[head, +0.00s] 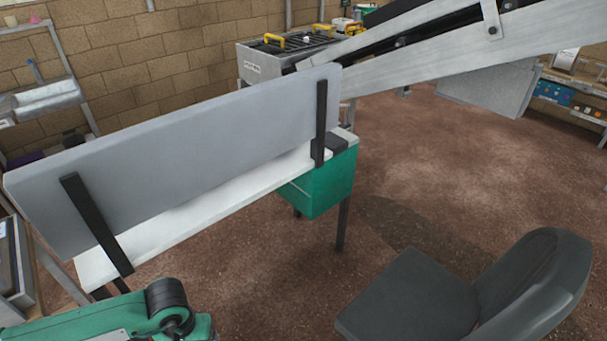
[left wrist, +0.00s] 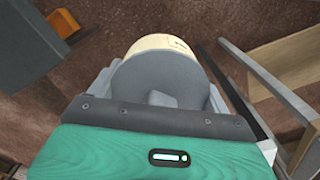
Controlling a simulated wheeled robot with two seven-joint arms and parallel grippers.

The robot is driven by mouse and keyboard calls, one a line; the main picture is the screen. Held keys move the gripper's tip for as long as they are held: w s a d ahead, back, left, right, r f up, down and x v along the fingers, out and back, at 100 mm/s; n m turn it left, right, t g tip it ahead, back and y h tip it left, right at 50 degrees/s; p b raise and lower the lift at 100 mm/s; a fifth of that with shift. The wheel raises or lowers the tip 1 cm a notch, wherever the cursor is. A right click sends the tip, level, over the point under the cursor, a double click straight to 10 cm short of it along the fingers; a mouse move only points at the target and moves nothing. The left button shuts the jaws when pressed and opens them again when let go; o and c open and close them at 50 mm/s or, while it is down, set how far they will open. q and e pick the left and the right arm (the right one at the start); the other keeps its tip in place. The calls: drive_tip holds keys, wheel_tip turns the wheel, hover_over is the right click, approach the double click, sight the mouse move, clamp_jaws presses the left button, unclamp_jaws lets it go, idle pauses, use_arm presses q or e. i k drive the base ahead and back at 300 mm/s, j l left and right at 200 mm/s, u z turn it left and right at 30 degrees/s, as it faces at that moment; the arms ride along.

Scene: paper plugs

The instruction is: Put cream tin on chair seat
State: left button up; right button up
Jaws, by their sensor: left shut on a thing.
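The cream tin (left wrist: 162,43) shows in the left wrist view, with a cream side bearing small dark print and a grey round end facing the camera. My left gripper (left wrist: 157,88) is shut on it, with a grey finger on either side. The tin and this gripper do not show in the head view. The dark grey chair seat (head: 408,298) is at the bottom right of the head view, and its backrest (head: 540,282) rises on its right. The seat surface in view is empty. My right gripper is in neither view.
A white bench (head: 180,226) with a tall grey panel (head: 190,150) and black brackets stands at left, a green box (head: 322,186) under its right end. A metal conveyor (head: 440,55) crosses the upper right. Brown floor (head: 385,180) lies open between the bench and the chair.

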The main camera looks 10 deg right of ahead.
sight(408, 321)
drive_tip(key=i+z, duration=0.1)
drive_tip(key=z, duration=0.3)
drive_tip(key=j+z, duration=0.15)
drive_tip(key=z, duration=0.25)
drive_tip(key=i+j+z, duration=0.1)
drive_tip(key=z, duration=0.3)
drive_tip(key=i+j+z, duration=0.1)
drive_tip(key=z, duration=0.3)
drive_tip(key=i+j+z, duration=0.15)
drive_tip(key=z, duration=0.25)
drive_tip(key=i+j+z, duration=0.1)
drive_tip(key=j+z, duration=0.45)
drive_tip(key=z, duration=0.3)
drive_tip(key=i+j, duration=0.05)
